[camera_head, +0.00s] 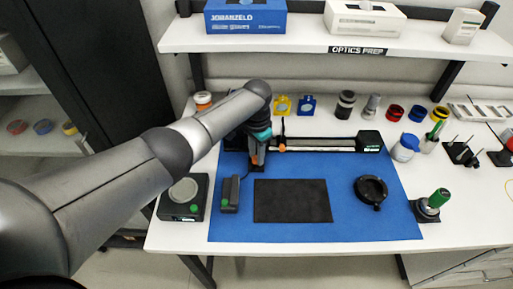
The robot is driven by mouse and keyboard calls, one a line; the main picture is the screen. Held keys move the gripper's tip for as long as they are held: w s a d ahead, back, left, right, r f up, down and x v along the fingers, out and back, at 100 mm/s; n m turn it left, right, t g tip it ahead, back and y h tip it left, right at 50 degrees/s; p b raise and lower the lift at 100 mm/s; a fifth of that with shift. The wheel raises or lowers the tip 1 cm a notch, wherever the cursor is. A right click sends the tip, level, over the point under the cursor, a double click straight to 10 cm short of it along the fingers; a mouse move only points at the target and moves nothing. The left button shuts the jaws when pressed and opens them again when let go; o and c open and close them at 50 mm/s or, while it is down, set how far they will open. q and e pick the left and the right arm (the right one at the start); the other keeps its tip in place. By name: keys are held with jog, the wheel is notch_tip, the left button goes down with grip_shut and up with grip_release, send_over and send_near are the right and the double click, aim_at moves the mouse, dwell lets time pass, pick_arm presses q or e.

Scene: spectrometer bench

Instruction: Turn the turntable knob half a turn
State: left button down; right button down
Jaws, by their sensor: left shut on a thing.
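My left arm comes in from the left, and my left gripper (258,152) reaches down at the left end of a black rail (320,146) on the blue mat (300,230). It is shut on a small part there, which I take to be the turntable knob. The wrist and fingers hide most of that part and whatever it sits on, so its turn angle cannot be told. An orange bit shows close by the fingers. My right gripper is not in view.
A black box (370,141) stands at the rail's right end. A black pad (292,201), a black ring (371,190) and a small dark box (231,194) lie on the mat. A balance-like device (184,198) stands left. A shelf (300,42) overhangs the back.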

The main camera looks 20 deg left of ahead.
pick_arm(q)
jog(key=n+p, duration=0.1)
jog(key=n, duration=0.2)
jog(key=shift+r, duration=0.1)
jog(key=n+p, duration=0.1)
jog(key=n, duration=0.2)
jog(key=n+p, duration=0.1)
jog(key=n, duration=0.6)
jog(key=shift+n+p, duration=0.35)
jog(key=shift+n, duration=0.05)
jog(key=n, duration=0.5)
jog(key=shift+a, duration=0.1)
jog(key=n, duration=0.6)
jog(key=shift+p, duration=0.35)
jog(key=shift+a, duration=0.1)
jog(key=c, duration=0.6)
grip_release()
